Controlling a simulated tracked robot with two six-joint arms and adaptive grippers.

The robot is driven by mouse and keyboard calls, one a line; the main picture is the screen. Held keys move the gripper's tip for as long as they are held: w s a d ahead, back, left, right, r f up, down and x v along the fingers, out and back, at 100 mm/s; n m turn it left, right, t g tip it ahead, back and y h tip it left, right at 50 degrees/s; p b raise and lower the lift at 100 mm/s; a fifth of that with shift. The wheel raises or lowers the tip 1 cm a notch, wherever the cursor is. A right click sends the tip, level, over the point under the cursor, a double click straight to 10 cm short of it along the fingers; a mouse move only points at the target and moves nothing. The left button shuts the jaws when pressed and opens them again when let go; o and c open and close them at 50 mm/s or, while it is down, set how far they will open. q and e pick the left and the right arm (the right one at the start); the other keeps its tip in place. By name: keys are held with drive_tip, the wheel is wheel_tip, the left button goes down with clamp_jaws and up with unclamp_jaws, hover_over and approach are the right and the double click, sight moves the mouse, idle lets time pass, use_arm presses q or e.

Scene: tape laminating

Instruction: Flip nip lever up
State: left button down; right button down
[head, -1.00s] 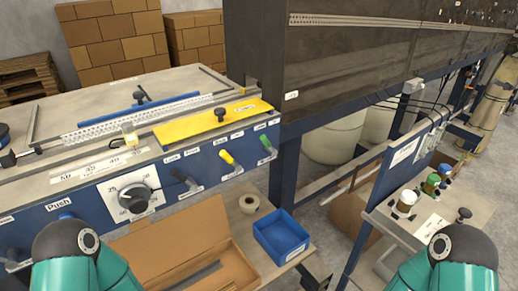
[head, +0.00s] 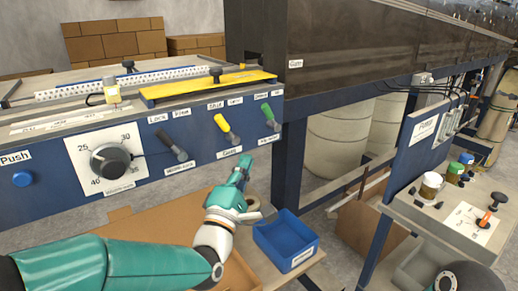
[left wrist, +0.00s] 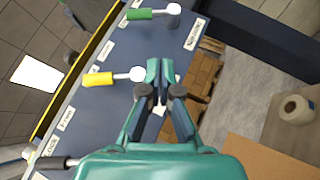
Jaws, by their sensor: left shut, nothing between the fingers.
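Three levers sit on the front of the blue panel: a black one (head: 172,145), a yellow one (head: 222,124) and a green one (head: 267,111). Their labels are too small to read surely, so I cannot tell which is the nip lever. Each handle slants up and left from its pivot. My left gripper (head: 243,164) is shut and empty, below and right of the yellow lever. In the left wrist view its fingertips (left wrist: 159,70) lie just right of the yellow lever's pale round end (left wrist: 137,74), with no clear contact. The green lever (left wrist: 140,14) is above. My right gripper is out of view.
A dial (head: 110,161) and a blue push button (head: 22,179) are left on the panel. Below are an open cardboard box (head: 150,222), a tape roll (head: 252,204) and a blue bin (head: 285,240). A side table with jars (head: 431,184) stands right.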

sight(268, 115)
use_arm(q)
drive_tip(key=shift+s+d+r+n+t, duration=0.1)
drive_tip(key=shift+s+r+n+t, duration=0.15)
drive_tip(key=shift+r, duration=0.35)
drive_tip(key=shift+s+r+n+t, duration=0.15)
drive_tip(key=shift+r+t, duration=0.2)
drive_tip(key=shift+r, duration=0.25)
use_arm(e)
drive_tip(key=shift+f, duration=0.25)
use_arm(q)
drive_tip(key=shift+w, duration=0.1)
